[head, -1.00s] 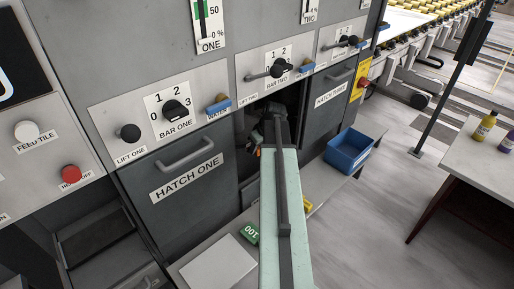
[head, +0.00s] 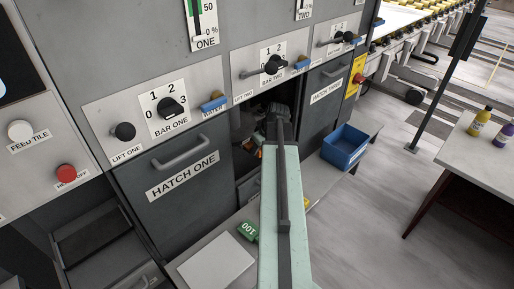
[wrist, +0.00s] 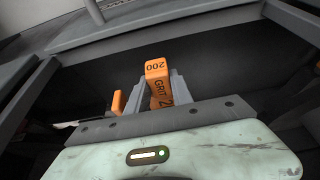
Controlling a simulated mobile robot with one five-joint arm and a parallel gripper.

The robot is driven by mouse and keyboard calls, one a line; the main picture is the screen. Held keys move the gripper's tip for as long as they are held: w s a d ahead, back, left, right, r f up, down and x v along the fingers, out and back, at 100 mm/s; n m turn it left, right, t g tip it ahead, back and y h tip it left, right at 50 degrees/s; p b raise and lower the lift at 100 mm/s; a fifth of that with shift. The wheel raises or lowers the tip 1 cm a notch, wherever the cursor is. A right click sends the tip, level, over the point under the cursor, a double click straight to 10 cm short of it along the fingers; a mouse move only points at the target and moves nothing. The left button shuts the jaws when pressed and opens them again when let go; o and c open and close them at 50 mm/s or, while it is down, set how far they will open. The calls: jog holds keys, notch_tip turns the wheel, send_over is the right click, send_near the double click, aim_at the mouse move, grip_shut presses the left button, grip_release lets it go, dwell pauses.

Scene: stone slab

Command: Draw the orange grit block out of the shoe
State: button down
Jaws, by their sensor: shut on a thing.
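My gripper (wrist: 160,92) is shut on the orange grit block (wrist: 157,69), marked 200 and GRIT, in the wrist view. The block stands between the two grey fingers, its numbered end clear of them. In the head view my gripper (head: 275,118) is at the dark open hatch below the BAR TWO knob. A small orange patch (head: 260,151) shows beside it there. A second orange piece (wrist: 118,102) shows left of the fingers in the wrist view. The shoe cannot be made out; the dark interior and my arm hide it, so I cannot tell whether the block touches it.
HATCH ONE (head: 183,178) is closed left of the opening, HATCH THREE (head: 322,98) right of it. On the ledge below are a green 100 block (head: 249,231), a pale plate (head: 216,261), a partly hidden yellow block (head: 306,203) and a blue bin (head: 346,147).

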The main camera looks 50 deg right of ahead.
jog(key=shift+s, duration=0.15)
jog(key=c, duration=1.1)
grip_release()
jog(key=shift+o, duration=0.2)
jog(key=p+v, duration=0.7)
jog(key=v, duration=0.1)
jog(key=shift+f, duration=0.1)
